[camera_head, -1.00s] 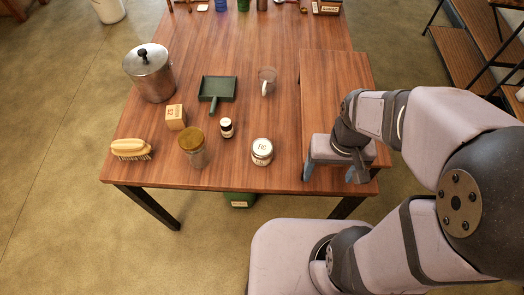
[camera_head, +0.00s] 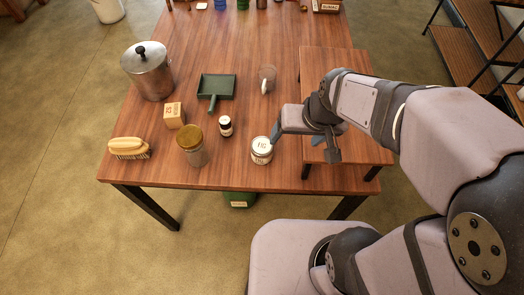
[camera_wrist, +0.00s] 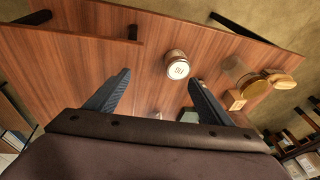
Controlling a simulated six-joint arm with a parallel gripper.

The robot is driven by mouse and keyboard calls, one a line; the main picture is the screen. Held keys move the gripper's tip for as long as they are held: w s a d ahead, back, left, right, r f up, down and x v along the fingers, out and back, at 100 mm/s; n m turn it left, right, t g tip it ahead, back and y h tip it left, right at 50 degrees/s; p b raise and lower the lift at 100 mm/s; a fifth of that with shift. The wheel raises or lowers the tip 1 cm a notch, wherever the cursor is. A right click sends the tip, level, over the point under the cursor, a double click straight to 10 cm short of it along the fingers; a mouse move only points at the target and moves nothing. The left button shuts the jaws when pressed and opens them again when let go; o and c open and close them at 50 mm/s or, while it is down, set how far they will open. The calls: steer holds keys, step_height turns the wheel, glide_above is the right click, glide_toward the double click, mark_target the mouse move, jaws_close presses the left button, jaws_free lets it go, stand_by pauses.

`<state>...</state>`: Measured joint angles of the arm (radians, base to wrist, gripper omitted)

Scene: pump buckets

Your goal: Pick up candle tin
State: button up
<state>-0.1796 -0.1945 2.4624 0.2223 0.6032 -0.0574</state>
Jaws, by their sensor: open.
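The candle tin (camera_head: 262,150) is a small white-labelled round tin near the front edge of the table, right of the jar with a gold lid. In the wrist view the candle tin (camera_wrist: 178,66) lies ahead of the fingers, a little above the gap between them.
A gold-lidded jar (camera_head: 194,146), a small dark bottle (camera_head: 226,127), a wooden block (camera_head: 174,115) and a brush (camera_head: 129,148) stand to the left. Behind are a green dustpan (camera_head: 216,87), a glass mug (camera_head: 267,79) and a metal pot (camera_head: 148,72). A raised wooden stand (camera_head: 355,148) is at right.

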steer(key=w+a+m+t+y+b, duration=0.2)
steer(key=w+a+t+b, duration=0.5)
steer(key=a, duration=1)
steer(key=s+d+m+t+h+b, duration=0.3)
steer(key=s+d+t+h, duration=0.4)
steer(key=h, duration=0.3)
glide_toward(262, 147)
steer(key=w+f, duration=0.1)
steer(key=w+d+f, duration=0.1)
steer(key=w, duration=0.1)
steer(key=shift+w+f, duration=0.15)
steer(key=shift+f, duration=0.05)
steer(key=shift+r+p+x, duration=0.2)
steer(key=shift+p+x, duration=0.25)
steer(key=shift+x, duration=1.1)
steer(key=shift+r+p+x, duration=0.15)
steer(key=shift+p+x, duration=0.25)
steer(key=shift+x, duration=1.1)
steer(key=shift+w+d, duration=0.25)
steer(key=shift+w, duration=0.4)
